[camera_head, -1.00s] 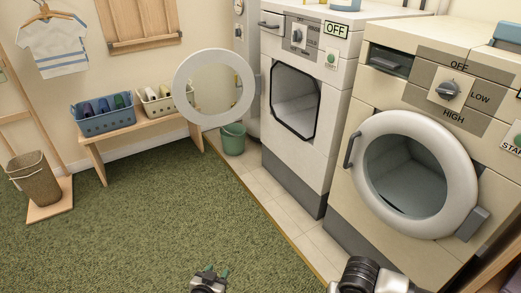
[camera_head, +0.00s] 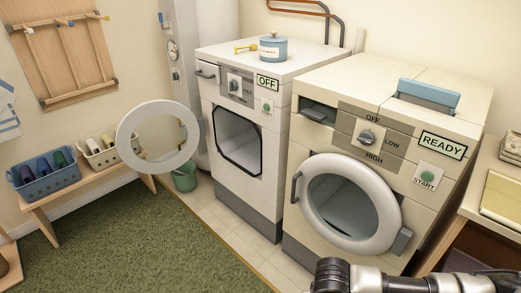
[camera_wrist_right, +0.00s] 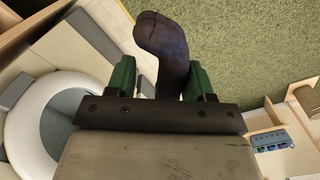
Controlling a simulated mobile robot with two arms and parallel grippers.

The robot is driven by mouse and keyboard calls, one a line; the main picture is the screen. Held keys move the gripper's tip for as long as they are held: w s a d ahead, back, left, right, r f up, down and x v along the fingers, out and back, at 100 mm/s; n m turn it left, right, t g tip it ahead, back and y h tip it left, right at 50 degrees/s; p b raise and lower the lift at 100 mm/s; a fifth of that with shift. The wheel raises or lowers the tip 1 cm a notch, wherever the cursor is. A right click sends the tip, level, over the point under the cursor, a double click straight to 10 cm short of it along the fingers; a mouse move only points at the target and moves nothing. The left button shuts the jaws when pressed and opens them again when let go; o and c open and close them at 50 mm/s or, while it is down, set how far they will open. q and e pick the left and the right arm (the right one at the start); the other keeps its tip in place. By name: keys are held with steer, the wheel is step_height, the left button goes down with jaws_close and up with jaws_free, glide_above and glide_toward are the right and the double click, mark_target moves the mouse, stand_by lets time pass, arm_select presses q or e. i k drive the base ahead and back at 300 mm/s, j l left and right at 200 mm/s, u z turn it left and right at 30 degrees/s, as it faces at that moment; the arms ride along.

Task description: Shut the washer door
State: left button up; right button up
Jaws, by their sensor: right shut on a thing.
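The washer, a white front-loader (camera_head: 225,190) with an OFF display, stands in the middle of the head view. Its round white door (camera_head: 126,135) is swung wide open to the left, and the dark-framed opening (camera_head: 238,140) is uncovered. The drum looks empty from here. My right gripper (camera_wrist_right: 162,82) shows in the right wrist view, its green fingers shut on a dark sock (camera_wrist_right: 163,40). In the head view only part of my right arm shows at the bottom right. My left gripper is out of view.
A cream machine (camera_head: 300,215) with a READY display stands right of the washer, its round door (camera_head: 318,230) apparently shut. A green bucket (camera_head: 185,178) is behind the open door. A bench (camera_head: 35,213) holds baskets at left. Green carpet (camera_head: 140,255) in front is clear.

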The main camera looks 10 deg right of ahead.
mark_target(249, 161)
steer(key=i+j+z, duration=0.45)
steer(key=i+j, duration=1)
steer(key=i, duration=0.15)
steer(key=i+j+z, duration=0.3)
steer(key=i+j, duration=0.95)
steer(key=i, duration=0.25)
